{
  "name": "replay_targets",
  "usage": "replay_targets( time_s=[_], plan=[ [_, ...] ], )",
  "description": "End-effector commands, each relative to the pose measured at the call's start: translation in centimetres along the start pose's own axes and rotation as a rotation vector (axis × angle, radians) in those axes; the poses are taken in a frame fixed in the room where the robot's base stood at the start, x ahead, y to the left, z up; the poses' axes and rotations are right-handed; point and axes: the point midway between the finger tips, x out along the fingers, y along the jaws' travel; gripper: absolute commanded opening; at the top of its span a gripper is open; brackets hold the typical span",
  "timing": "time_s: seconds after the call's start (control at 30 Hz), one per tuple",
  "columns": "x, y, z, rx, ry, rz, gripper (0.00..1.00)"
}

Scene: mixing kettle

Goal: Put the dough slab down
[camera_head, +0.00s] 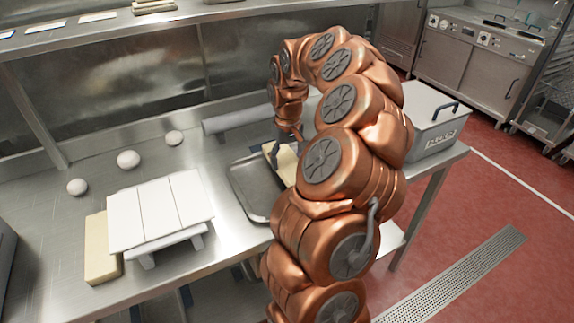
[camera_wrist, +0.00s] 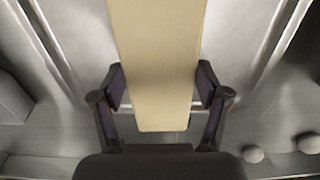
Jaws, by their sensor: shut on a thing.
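My gripper (camera_wrist: 161,88) is shut on a pale yellow dough slab (camera_wrist: 160,45), with one finger against each long side. The slab's near end sticks out between the fingers toward the wrist. In the head view the slab (camera_head: 284,165) shows partly, at the right side of a grey metal tray (camera_head: 248,203). My arm hides the rest of the slab and the tray's right part. I cannot tell whether the slab touches the tray or hangs just above it. My gripper also shows in the head view (camera_head: 286,147), at the slab's far end.
A white slatted board on feet (camera_head: 160,210) stands left of the tray, with another yellow slab (camera_head: 97,250) beside it. Several dough balls (camera_head: 128,159) lie behind it. A grey roll (camera_head: 237,119) lies behind the tray. A lidded metal box (camera_head: 430,122) stands at right.

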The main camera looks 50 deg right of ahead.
Motion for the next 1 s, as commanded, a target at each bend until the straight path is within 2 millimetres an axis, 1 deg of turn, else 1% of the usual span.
replay_targets(
  time_s=[0.2,0.27,0.67,0.7,0.9,0.93,1.0],
  plan=[
    [2.3,0.0,0.1,0.000,-0.004,-0.002,0.08],
    [2.8,0.0,0.1,0.001,-0.001,-0.001,0.08],
    [3.4,0.0,0.0,0.001,0.000,0.000,0.08],
    [3.4,0.0,0.0,0.000,0.000,0.000,0.76],
    [3.3,-0.1,0.0,0.000,0.000,0.000,0.97],
    [3.3,-0.1,0.0,0.000,0.000,-0.001,1.00],
    [3.3,-0.1,0.0,0.000,0.000,-0.001,1.00]
  ],
)
